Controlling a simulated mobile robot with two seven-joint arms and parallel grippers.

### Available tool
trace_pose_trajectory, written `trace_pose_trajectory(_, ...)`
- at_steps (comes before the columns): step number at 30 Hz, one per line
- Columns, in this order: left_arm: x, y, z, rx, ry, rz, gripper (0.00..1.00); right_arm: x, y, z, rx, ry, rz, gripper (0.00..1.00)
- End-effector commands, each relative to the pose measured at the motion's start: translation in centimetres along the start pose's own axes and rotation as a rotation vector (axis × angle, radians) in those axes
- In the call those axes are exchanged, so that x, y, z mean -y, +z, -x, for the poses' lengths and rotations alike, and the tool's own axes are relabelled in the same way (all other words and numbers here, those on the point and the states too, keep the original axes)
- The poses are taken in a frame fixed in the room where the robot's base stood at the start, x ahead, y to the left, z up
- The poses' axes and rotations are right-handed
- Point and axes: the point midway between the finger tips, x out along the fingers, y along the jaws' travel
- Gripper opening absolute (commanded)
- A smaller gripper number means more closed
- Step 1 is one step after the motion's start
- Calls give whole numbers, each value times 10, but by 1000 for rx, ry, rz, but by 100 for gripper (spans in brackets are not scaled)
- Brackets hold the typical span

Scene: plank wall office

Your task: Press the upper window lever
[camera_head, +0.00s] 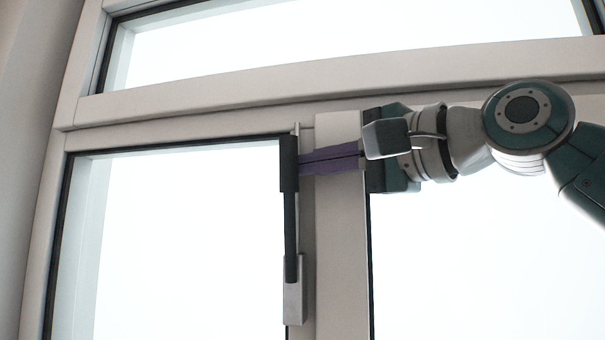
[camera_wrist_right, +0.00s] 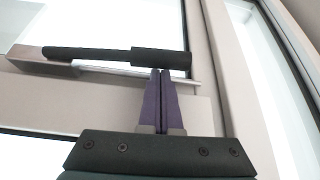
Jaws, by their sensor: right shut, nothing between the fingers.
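The upper window lever (camera_head: 290,210) is a dark bar with a thicker black grip at its top end. It hangs vertically on a grey mount on the window frame in the head view. In the right wrist view the lever (camera_wrist_right: 95,54) lies across the picture, its thick grip near the fingertips. My right gripper (camera_head: 303,162) has its purple fingers shut with nothing between them. The fingertips (camera_wrist_right: 161,72) are right beside the thick grip; whether they touch it I cannot tell. My left gripper is not in view.
The light window frame post (camera_head: 340,260) runs down beside the lever. A crossbar (camera_head: 250,92) spans above, with an upper pane over it. Glass panes (camera_head: 190,240) lie left and right of the post. No loose objects show.

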Motion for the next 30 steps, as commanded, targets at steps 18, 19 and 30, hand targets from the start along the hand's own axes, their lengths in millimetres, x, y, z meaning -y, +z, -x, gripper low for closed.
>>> trace_pose_trajectory(18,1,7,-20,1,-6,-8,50,-2,15,8,4,-61,100,0)
trace_pose_trajectory(19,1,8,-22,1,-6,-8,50,-3,17,9,4,-66,110,0)
trace_pose_trajectory(30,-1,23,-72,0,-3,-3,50,-16,49,27,7,-202,338,0)
